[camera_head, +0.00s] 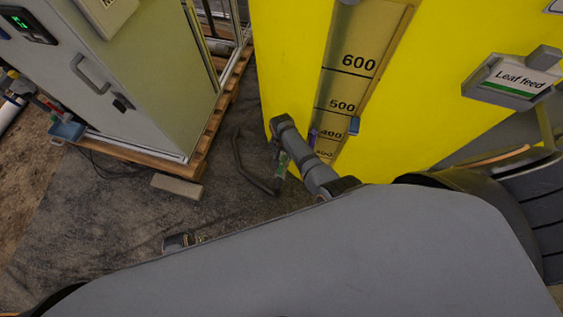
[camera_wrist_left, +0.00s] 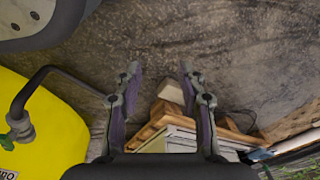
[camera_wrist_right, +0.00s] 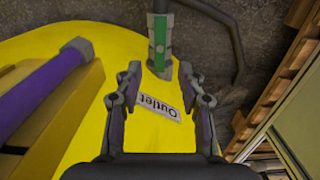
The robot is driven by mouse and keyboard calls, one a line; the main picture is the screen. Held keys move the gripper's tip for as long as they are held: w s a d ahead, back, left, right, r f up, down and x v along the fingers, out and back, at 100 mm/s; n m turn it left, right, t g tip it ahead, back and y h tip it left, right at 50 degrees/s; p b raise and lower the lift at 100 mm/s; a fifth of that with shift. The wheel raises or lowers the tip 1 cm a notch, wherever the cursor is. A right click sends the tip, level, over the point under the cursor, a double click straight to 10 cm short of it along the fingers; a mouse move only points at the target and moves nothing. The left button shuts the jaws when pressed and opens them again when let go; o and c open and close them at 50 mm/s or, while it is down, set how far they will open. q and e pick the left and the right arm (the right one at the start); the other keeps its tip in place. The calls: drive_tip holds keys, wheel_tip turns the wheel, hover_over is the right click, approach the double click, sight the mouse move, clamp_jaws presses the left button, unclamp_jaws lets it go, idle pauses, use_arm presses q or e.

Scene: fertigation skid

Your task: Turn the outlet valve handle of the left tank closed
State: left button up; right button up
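The yellow tank (camera_head: 285,50) fills the upper middle of the head view. In the right wrist view its Outlet label (camera_wrist_right: 158,107) lies below the green valve handle (camera_wrist_right: 160,42), which runs up the picture. The handle also shows small in the head view (camera_head: 282,164). My right gripper (camera_wrist_right: 160,74) is open and empty, its fingertips either side of the handle's lower end in the picture; I cannot tell whether they touch it. My left gripper (camera_wrist_left: 158,68) is open and empty above the floor; a green valve part (camera_wrist_left: 18,130) on yellow shows left of it.
A black hose (camera_head: 250,170) bends across the floor from the outlet. A grey cabinet (camera_head: 150,80) on a wooden pallet (camera_head: 205,140) stands at left, with a block (camera_head: 177,189) in front. Dark floor lies between cabinet and tank.

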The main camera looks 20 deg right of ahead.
sight(282, 164)
wheel_tip(282, 164, down, 5)
drive_tip(key=b, duration=0.2)
drive_tip(key=shift+b, duration=0.3)
wheel_tip(282, 164, down, 2)
drive_tip(key=shift+f+b, duration=0.15)
drive_tip(key=shift+b, duration=0.6)
drive_tip(key=shift+f, duration=0.1)
use_arm(q)
drive_tip(key=w+d+r, duration=0.1)
drive_tip(key=r, duration=0.5)
drive_tip(key=w+d+r, duration=0.2)
drive_tip(key=r, duration=0.5)
drive_tip(key=shift+d+r+h, duration=0.25)
drive_tip(key=shift+r+h, duration=0.05)
use_arm(e)
clamp_jaws()
